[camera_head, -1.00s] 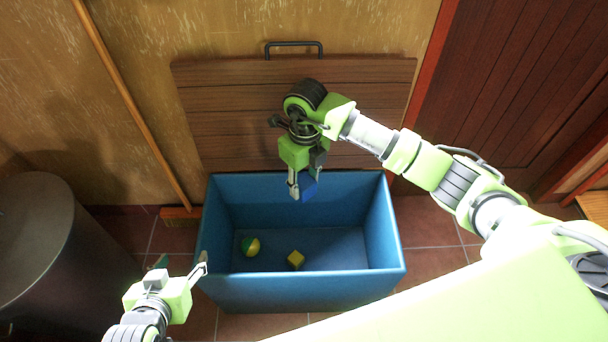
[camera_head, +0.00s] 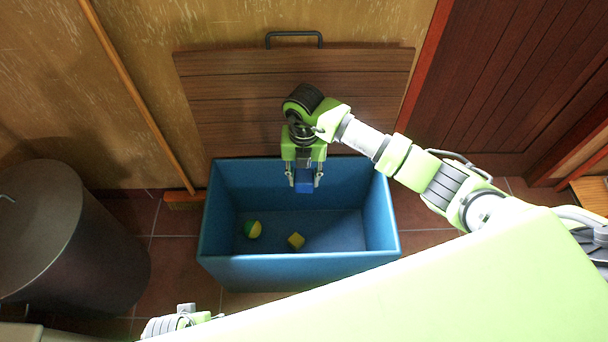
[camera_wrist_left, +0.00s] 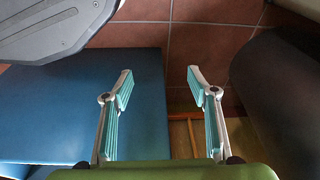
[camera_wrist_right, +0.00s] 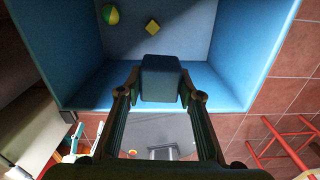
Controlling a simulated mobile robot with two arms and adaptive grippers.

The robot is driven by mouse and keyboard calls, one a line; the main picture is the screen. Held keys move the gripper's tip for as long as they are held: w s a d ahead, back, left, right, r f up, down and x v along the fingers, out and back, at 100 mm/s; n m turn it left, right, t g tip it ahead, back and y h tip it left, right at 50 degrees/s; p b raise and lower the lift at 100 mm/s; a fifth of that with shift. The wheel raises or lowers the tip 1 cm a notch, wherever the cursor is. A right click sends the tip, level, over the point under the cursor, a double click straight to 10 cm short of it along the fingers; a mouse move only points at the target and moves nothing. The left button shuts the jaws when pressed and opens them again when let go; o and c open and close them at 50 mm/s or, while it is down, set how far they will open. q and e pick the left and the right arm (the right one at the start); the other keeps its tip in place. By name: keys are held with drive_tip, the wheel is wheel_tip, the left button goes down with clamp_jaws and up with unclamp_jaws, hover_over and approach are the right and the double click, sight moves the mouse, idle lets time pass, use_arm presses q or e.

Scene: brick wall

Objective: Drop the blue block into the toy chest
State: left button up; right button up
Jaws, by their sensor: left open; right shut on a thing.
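The blue block (camera_head: 304,181) is held between the fingers of my right gripper (camera_head: 304,178), over the back part of the open blue toy chest (camera_head: 300,268). In the right wrist view the block (camera_wrist_right: 160,78) sits between the fingertips, with the chest interior beyond it. The chest's wooden lid (camera_head: 250,100) stands open at the back. Inside the chest lie a green and yellow ball (camera_head: 253,229) and a yellow block (camera_head: 296,240). My left gripper (camera_wrist_left: 158,85) is open and empty in the left wrist view, beside the chest's blue outer wall (camera_wrist_left: 140,120).
A dark round bin (camera_head: 70,240) stands left of the chest. A broom (camera_head: 140,95) leans on the wall, its head on the floor by the chest. A wooden door (camera_head: 490,80) is at the right. Tiled floor (camera_head: 430,225) is clear right of the chest.

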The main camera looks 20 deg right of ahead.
sight(304, 186)
wheel_tip(304, 186, down, 4)
drive_tip(key=b, duration=0.3)
drive_tip(key=shift+f+b, duration=0.25)
drive_tip(key=shift+b, duration=0.15)
drive_tip(key=shift+f, duration=0.2)
use_arm(q)
wheel_tip(304, 186, up, 15)
drive_tip(key=t, duration=0.1)
drive_tip(key=shift+s+a, duration=0.2)
drive_tip(key=shift+s, duration=0.05)
use_arm(e)
drive_tip(key=o, duration=1.2)
use_arm(q)
drive_tip(key=shift+f, duration=0.1)
use_arm(e)
drive_tip(key=shift+r, duration=0.15)
wheel_tip(304, 186, up, 12)
drive_tip(key=shift+f, duration=0.1)
use_arm(q)
drive_tip(key=shift+s, duration=0.1)
use_arm(e)
drive_tip(key=shift+s+f, duration=0.1)
